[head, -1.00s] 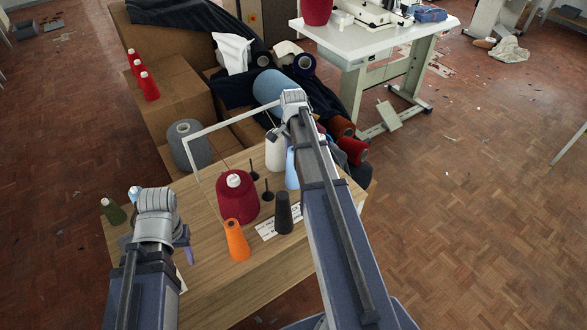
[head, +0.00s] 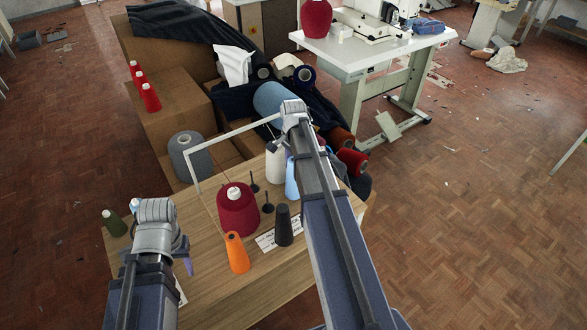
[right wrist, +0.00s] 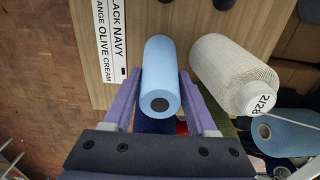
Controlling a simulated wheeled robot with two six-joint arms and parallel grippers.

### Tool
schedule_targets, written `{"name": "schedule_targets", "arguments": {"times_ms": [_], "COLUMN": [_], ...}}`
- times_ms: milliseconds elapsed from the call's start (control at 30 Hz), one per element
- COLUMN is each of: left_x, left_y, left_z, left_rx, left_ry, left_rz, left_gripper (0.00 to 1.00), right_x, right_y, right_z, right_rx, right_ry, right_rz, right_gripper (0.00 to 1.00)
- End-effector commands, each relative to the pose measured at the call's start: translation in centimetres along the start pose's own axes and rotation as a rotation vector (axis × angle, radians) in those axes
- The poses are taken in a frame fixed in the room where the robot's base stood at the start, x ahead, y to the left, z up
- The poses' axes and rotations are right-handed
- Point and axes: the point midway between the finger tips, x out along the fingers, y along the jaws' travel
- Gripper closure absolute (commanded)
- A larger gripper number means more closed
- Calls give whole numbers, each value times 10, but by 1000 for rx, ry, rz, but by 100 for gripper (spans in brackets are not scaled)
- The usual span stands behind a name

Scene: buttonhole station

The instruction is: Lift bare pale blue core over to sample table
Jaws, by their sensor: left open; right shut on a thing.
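The bare pale blue core (head: 291,179) shows beside my right forearm in the head view, above the wooden table (head: 215,285). In the right wrist view the core (right wrist: 161,78) lies between the two purple fingers of my right gripper (right wrist: 160,100), which is shut on it. Its end with a dark hole faces the camera. I cannot tell whether it touches the table. My right gripper's fingers are hidden in the head view. My left gripper (head: 183,262) is open at the table's left side, mostly hidden by its wrist.
A cream cone (right wrist: 235,72) stands close beside the held core. A red cone (head: 238,210), orange core (head: 237,253), black core (head: 283,226) and dark pegs (head: 267,206) share the wooden table. A white machine table (head: 345,55) stands behind; open floor lies to the right.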

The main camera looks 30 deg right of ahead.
Motion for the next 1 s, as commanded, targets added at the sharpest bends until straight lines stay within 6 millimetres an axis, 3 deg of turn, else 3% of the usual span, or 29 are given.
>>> {"name": "schedule_targets", "arguments": {"times_ms": [500,1000], "left_x": [-79,-103], "left_y": [-8,-10], "left_z": [5,6], "left_rx": [0,1], "left_ry": [0,0], "left_rz": [0,0], "left_gripper": [50,50], "right_x": [-80,-103], "right_y": [0,0], "right_z": [0,0], "right_rx": [0,0], "right_ry": [0,0], "right_rz": [0,0], "right_gripper": [100,100]}}
